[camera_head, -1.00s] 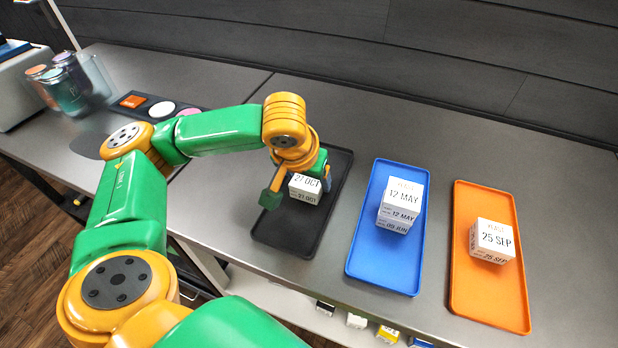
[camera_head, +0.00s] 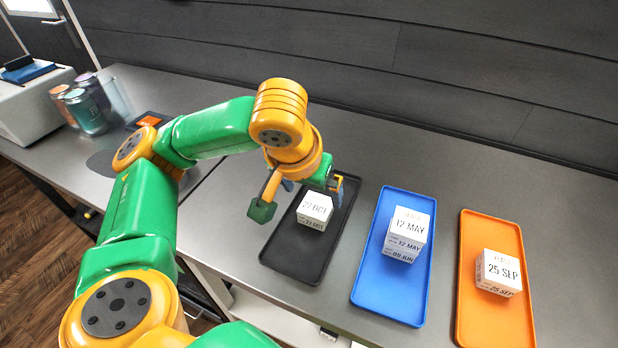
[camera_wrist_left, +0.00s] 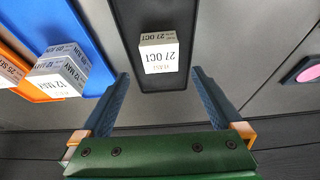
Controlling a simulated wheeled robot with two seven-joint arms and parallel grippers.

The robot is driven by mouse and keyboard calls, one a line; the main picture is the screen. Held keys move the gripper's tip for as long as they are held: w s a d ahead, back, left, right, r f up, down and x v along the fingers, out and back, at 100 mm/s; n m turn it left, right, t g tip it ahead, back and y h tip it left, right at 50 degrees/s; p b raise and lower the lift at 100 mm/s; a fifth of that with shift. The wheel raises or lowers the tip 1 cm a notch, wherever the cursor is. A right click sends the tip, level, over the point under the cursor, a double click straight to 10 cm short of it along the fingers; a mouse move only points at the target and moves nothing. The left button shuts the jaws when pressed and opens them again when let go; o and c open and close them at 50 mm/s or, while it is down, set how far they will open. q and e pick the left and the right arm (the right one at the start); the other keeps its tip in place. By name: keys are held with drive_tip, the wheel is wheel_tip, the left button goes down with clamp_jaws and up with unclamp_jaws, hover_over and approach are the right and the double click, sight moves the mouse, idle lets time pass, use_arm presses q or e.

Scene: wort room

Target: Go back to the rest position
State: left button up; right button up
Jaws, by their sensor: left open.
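My left gripper (camera_head: 300,196) is open and empty, above the black tray (camera_head: 282,262). In the left wrist view its two blue fingers (camera_wrist_left: 160,77) are spread apart, with nothing between their tips. A white block marked 27 OCT (camera_head: 315,208) stands on the black tray, apart from the fingers. The block also shows in the left wrist view (camera_wrist_left: 159,55), just beyond the fingertips. My right gripper is not in view.
A blue tray (camera_head: 385,297) holds white block marked 12 MAY (camera_head: 408,230). An orange tray (camera_head: 490,325) holds a white block marked 25 SEP (camera_head: 499,270). Jars (camera_head: 88,108) stand at the back left by a white machine (camera_head: 32,105). A dark wall (camera_head: 450,75) runs behind the counter.

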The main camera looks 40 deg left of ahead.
use_arm(q)
drive_tip(key=v, duration=0.4)
drive_tip(key=shift+p, duration=0.4)
